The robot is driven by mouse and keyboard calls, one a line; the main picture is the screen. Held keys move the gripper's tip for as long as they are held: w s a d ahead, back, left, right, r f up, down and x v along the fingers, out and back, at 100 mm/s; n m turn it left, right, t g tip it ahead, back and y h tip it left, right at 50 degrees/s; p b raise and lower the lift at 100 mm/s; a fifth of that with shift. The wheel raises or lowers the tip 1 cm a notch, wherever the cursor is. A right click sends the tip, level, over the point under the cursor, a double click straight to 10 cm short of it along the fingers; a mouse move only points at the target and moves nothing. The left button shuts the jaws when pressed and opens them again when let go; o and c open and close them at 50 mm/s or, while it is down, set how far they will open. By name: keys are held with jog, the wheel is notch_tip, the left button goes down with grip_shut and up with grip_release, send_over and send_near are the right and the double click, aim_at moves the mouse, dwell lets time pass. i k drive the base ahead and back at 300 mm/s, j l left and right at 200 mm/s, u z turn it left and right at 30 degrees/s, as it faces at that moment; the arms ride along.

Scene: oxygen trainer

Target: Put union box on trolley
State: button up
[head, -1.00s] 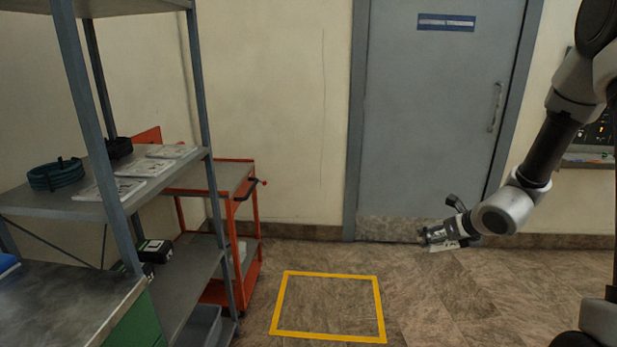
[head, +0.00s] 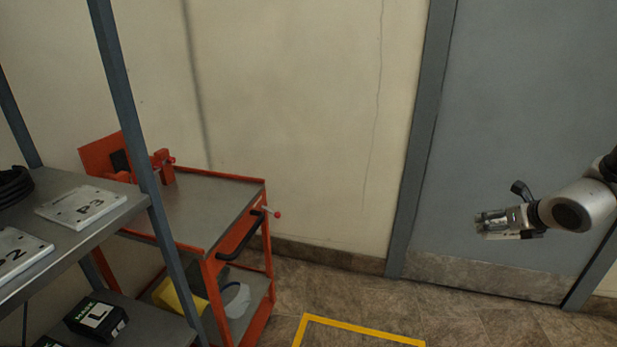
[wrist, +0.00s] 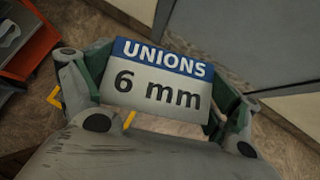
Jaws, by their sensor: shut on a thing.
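The union box (wrist: 158,82) fills the middle of the wrist view, with a blue and white label reading "UNIONS 6 mm". My gripper (wrist: 150,95) is shut on it, with a finger on each side. In the head view my gripper (head: 490,224) is at the right, in front of the grey door and well apart from the trolley; the box is hard to make out there. The orange-red trolley (head: 185,210) stands left of centre, with a grey top shelf, a lower shelf and a black handle. Part of it is hidden by a shelf post.
A metal rack (head: 75,235) at the left holds plates marked P2 and P3 (head: 80,206), and a black box (head: 97,318) lower down. A yellow item (head: 180,298) lies on the trolley's lower shelf. A yellow floor outline (head: 360,327) is in front. The trolley top's near part is bare.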

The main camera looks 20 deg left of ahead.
aim_at(194, 221)
jog(key=i+u, duration=0.35)
jog(key=i+l+u, duration=0.15)
jog(key=u, duration=0.25)
jog(key=i+l+u, duration=0.2)
jog(key=u, duration=0.15)
jog(key=i+j+u, duration=0.1)
jog(key=j+u, duration=0.15)
jog(key=u, duration=0.15)
jog(key=i+j+u, duration=0.1)
jog(key=u, duration=0.3)
jog(key=i+j+u, duration=0.15)
jog(key=j+u, duration=0.15)
jog(key=u, duration=0.15)
